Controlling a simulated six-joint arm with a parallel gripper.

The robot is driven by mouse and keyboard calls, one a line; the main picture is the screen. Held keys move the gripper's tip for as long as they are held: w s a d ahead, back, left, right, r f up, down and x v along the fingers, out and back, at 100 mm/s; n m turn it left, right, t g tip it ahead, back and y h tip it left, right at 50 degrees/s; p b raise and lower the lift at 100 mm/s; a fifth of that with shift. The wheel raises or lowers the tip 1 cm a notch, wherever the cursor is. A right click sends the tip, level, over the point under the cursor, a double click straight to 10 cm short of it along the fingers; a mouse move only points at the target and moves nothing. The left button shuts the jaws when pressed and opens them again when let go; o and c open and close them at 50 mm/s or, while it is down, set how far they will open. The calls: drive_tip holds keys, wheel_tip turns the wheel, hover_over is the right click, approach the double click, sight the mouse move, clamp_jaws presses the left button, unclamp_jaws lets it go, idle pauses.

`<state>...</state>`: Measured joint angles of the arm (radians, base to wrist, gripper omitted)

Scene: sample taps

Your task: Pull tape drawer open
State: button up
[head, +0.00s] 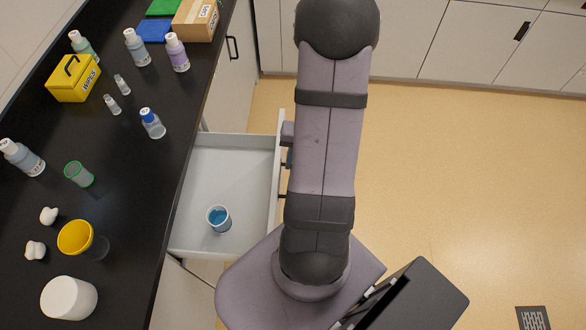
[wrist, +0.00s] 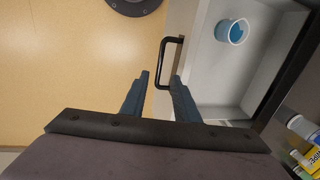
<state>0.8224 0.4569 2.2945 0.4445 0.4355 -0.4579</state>
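The drawer (head: 230,170) is pulled well out from the black counter in the head view. It is light grey inside and also shows in the wrist view (wrist: 205,90). A round white item with blue inside (head: 218,219) sits in it; I cannot tell if it is tape. It also shows in the wrist view (wrist: 232,31). The black bar handle (wrist: 166,48) is on the drawer front. My gripper (wrist: 161,76) is open, its blue fingers apart on either side of the handle's near end. In the head view my arm hides most of the gripper.
The black counter (head: 125,180) carries bottles, a yellow wipes box (head: 74,80), a yellow-rimmed cup (head: 76,237) and a white round container (head: 69,298). White cabinets (head: 470,45) line the back.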

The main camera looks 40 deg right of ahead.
drive_tip(key=shift+f, duration=0.1)
drive_tip(key=shift+w+a+f+b, duration=0.15)
drive_tip(key=shift+f, duration=1.05)
drive_tip(key=shift+w+a+f+b, duration=0.15)
drive_tip(key=shift+w+a+f, duration=0.05)
drive_tip(key=shift+f, duration=0.95)
drive_tip(key=shift+w+a+f+b, duration=0.15)
drive_tip(key=shift+f, duration=1.05)
clamp_jaws()
